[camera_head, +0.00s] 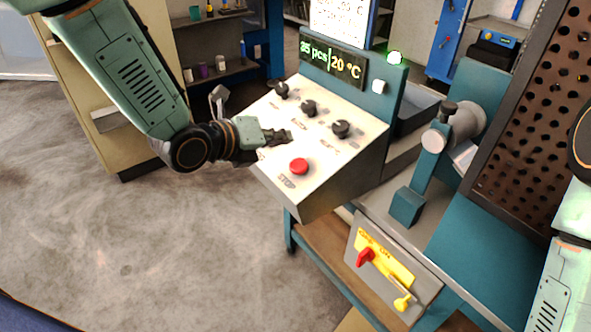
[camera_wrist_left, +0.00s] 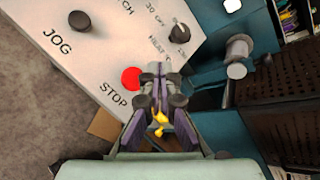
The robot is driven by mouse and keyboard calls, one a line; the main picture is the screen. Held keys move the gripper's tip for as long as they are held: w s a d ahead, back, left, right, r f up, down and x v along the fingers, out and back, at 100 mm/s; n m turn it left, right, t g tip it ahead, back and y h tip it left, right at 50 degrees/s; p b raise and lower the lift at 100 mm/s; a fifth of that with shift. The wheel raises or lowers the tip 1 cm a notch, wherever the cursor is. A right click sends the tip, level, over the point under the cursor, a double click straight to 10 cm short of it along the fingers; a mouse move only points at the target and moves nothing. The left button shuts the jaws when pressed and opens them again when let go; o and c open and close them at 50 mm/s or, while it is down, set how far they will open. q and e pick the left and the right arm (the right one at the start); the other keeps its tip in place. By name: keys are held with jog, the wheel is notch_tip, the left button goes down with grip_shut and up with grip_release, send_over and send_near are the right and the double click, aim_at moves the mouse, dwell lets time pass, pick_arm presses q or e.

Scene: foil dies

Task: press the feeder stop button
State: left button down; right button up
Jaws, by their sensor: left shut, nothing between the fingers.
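The red round stop button (camera_head: 299,166) sits on the sloped white control panel (camera_head: 317,194), with the word STOP printed below it. My left gripper (camera_head: 283,136) is shut and empty, over the panel just up and left of the button in the head view. In the left wrist view, the red button (camera_wrist_left: 131,78) shows left of the shut fingertips (camera_wrist_left: 156,74), partly covered by the gripper. I cannot tell how high the fingertips are above the panel. My right gripper is out of view; part of my right arm shows at the right edge.
Several black knobs (camera_head: 341,129) line the panel's upper part. A lower box has a red switch (camera_head: 365,257) and a yellow lever (camera_head: 402,303). Open floor lies left.

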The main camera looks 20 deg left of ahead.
aim_at(299, 167)
pick_arm(q)
jog(key=f+b, duration=0.1)
jog(key=w+d+f+b, duration=0.1)
jog(key=f, duration=0.1)
jog(key=f+b, duration=0.1)
jog(key=shift+w+d+f, duration=0.3)
jog(key=shift+w+f, duration=0.05)
jog(key=shift+f+b, duration=0.2)
jog(key=shift+b, duration=0.1)
jog(key=shift+a+f+b, duration=0.2)
jog(key=shift+f+b, duration=0.05)
jog(key=shift+b, duration=0.05)
jog(key=shift+w+d+f, duration=0.15)
jog(key=shift+w+d, duration=0.05)
jog(key=shift+d, duration=0.05)
jog(key=shift+s+a, duration=0.2)
jog(key=shift+w+d, duration=0.15)
jog(key=shift+d, duration=0.05)
